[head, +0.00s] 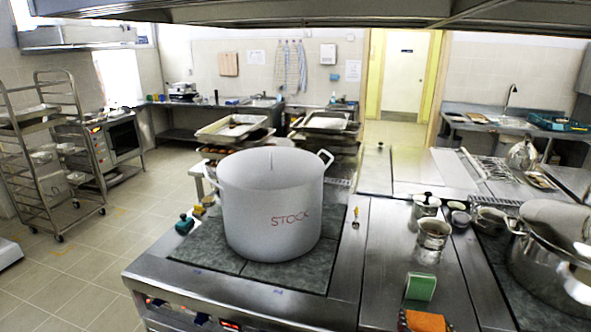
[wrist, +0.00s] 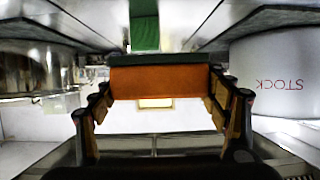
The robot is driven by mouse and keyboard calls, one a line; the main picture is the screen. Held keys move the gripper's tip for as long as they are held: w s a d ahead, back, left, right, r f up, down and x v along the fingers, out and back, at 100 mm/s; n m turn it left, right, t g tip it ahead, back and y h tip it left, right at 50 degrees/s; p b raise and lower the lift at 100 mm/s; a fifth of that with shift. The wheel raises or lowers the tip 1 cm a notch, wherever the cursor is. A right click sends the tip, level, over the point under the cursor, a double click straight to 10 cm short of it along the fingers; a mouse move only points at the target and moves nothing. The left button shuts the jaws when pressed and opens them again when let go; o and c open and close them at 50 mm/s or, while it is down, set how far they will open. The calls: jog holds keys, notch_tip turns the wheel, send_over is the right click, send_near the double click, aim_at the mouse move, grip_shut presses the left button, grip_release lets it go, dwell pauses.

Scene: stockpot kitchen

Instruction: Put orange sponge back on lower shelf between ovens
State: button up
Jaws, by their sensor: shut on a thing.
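The orange sponge (wrist: 155,80) is in the wrist view, spanning the space between the two fingers of my gripper (wrist: 160,88). My gripper is shut on it, with one finger at each end. A dark layer runs along the sponge's top edge in that picture. In the head view the orange sponge (head: 425,321) shows at the bottom edge, partly cut off, over the steel counter. I cannot make out the lower shelf between the ovens in either view.
A green sponge (head: 420,287) lies on the steel counter just beyond the orange one. The stockpot (head: 272,208) stands to the left on the cooktop. A large steel pot (head: 553,255) is close on the right. Small metal pots (head: 433,234) stand behind.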

jog(key=w+a+f+n+y, duration=0.1)
jog(key=a+f, duration=0.6)
jog(key=f, duration=0.2)
jog(key=w+a+f+n+y, duration=0.1)
jog(key=a+f+n+y, duration=0.1)
jog(key=a+f, duration=0.5)
notch_tip(320, 180, down, 2)
jog(key=shift+w+f+y, duration=0.2)
jog(key=shift+y, duration=0.1)
jog(key=shift+a, duration=0.1)
